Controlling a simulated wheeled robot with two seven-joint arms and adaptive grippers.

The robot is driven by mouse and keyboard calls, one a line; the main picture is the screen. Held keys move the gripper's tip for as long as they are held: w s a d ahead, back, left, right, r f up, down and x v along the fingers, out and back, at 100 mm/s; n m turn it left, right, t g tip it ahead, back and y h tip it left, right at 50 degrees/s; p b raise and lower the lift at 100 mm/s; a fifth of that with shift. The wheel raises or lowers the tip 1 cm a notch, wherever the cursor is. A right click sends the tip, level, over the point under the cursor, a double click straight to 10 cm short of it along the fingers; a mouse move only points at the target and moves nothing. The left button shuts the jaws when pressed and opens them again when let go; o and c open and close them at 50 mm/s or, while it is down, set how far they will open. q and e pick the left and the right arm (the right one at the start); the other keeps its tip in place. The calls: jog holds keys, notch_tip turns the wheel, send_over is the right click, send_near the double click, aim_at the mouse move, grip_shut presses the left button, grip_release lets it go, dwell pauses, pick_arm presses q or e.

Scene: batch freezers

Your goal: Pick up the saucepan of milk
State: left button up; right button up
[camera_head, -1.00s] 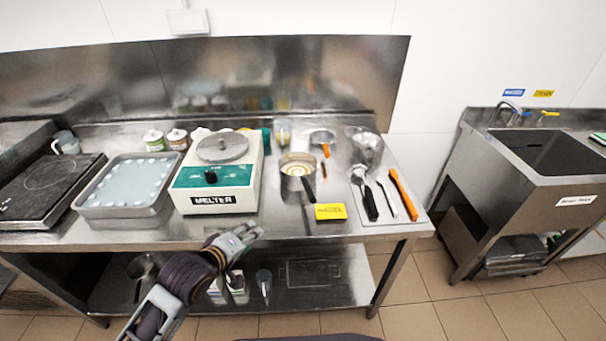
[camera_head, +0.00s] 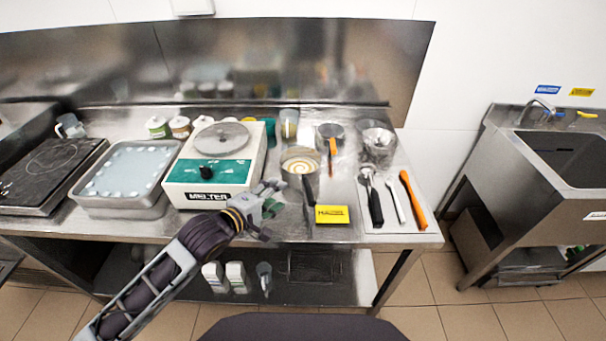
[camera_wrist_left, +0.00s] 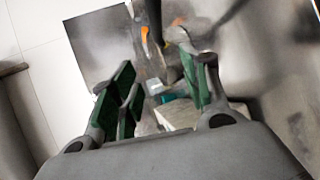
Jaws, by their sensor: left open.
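The saucepan of milk (camera_head: 300,161) stands on the steel table, right of the melter. It is round with a pale swirled top, and its dark handle (camera_head: 308,191) points towards the front edge. My left gripper (camera_head: 272,209) is open and empty, in front of the melter's right side and left of the handle, apart from it as far as I can tell. In the left wrist view its green-padded fingers (camera_wrist_left: 165,78) are spread. Dark handle-like shapes show beyond them there, too blurred to tell apart. My right gripper is in neither view.
The white melter (camera_head: 208,195) is close on the left. A yellow box (camera_head: 331,214) lies right of the handle's end. A small pan with an orange handle (camera_head: 332,147), metal bowls (camera_head: 377,143) and a mat with utensils (camera_head: 388,233) are further right. A tray (camera_head: 120,209) stands left.

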pick_arm(q)
send_near(302, 176)
jog(key=shift+d+x, duration=0.25)
jog(key=shift+x, duration=1.2)
jog(key=shift+s, duration=0.15)
jog(key=shift+p+x, duration=0.45)
jog(key=shift+x, duration=2.1)
jog(key=shift+a+f, duration=0.1)
grip_shut()
